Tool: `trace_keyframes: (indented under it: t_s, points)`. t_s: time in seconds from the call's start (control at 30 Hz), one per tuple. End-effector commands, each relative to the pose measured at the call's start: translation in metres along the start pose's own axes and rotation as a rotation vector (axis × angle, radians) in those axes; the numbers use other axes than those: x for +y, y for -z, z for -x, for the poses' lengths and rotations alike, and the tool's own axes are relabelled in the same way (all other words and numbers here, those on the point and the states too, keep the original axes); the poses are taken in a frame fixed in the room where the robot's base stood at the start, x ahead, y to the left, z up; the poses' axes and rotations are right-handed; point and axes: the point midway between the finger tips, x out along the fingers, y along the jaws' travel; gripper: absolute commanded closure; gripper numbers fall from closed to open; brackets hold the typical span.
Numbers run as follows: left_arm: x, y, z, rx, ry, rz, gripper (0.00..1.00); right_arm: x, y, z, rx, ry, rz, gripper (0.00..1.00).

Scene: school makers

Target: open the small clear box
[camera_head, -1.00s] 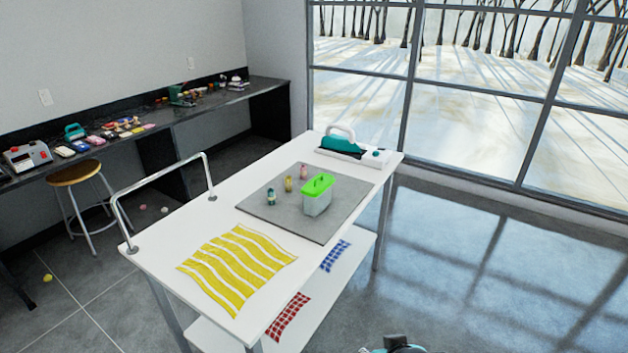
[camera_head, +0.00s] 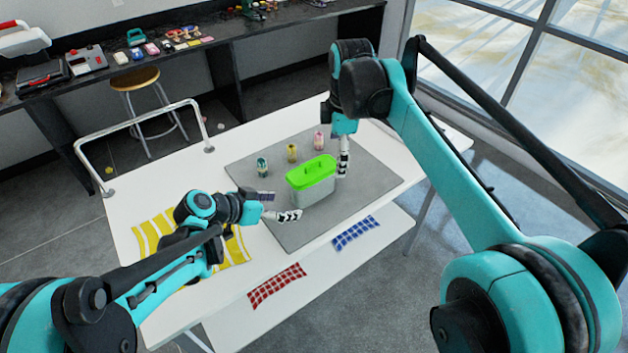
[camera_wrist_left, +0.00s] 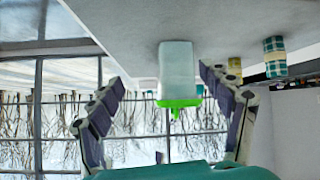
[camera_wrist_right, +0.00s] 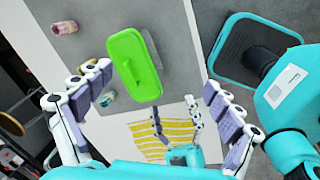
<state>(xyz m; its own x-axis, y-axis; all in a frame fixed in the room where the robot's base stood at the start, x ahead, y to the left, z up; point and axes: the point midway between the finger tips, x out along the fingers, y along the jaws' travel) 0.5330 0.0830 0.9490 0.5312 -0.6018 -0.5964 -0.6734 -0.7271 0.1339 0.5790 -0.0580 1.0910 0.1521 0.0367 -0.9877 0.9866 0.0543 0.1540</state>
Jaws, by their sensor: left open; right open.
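The small clear box (camera_head: 312,194) stands upright on a grey mat, with its bright green lid (camera_head: 311,172) on top. The lid is closed on it and has a raised handle. In the left wrist view the box (camera_wrist_left: 176,62) appears upside down between the open fingers of my left gripper (camera_wrist_left: 165,112). In the head view my left gripper (camera_head: 284,208) is just left of the box, near its lower side. My right gripper (camera_head: 343,165) is open at the box's right side, fingers pointing down. In the right wrist view the green lid (camera_wrist_right: 134,66) lies between and beyond its fingers.
The grey mat (camera_head: 385,181) lies on a white table (camera_head: 125,214). Several small patterned jars, including a yellow one (camera_head: 292,152), stand behind the box. A yellow striped cloth (camera_head: 148,236) lies at left. A metal rail (camera_head: 140,121) rises from the table's left edge.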

Motion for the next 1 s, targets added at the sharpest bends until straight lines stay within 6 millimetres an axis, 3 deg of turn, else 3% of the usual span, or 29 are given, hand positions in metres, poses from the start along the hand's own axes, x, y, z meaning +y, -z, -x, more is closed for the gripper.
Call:
trace_keyframes:
  t_s: [0.1, 0.33, 0.47, 0.8, 1.0]
  points:
    - [-0.016, 0.011, -0.019, 0.096, -0.054, -0.086, 0.21, 0.031, 0.027, -0.008, 0.001, 0.070, 0.246, 0.08]
    - [-0.028, 0.018, -0.035, 0.219, -0.099, -0.196, 0.21, 0.053, 0.054, -0.023, 0.016, 0.150, 0.529, 0.08]
    - [-0.029, 0.020, -0.043, 0.237, -0.105, -0.215, 0.21, 0.056, 0.058, -0.026, 0.020, 0.161, 0.571, 0.08]
    - [-0.021, 0.031, -0.091, 0.237, -0.106, -0.216, 0.21, 0.056, 0.057, -0.026, 0.020, 0.160, 0.571, 0.08]
    - [-0.019, 0.035, -0.110, 0.236, -0.105, -0.214, 0.21, 0.056, 0.057, -0.026, 0.020, 0.160, 0.571, 0.08]
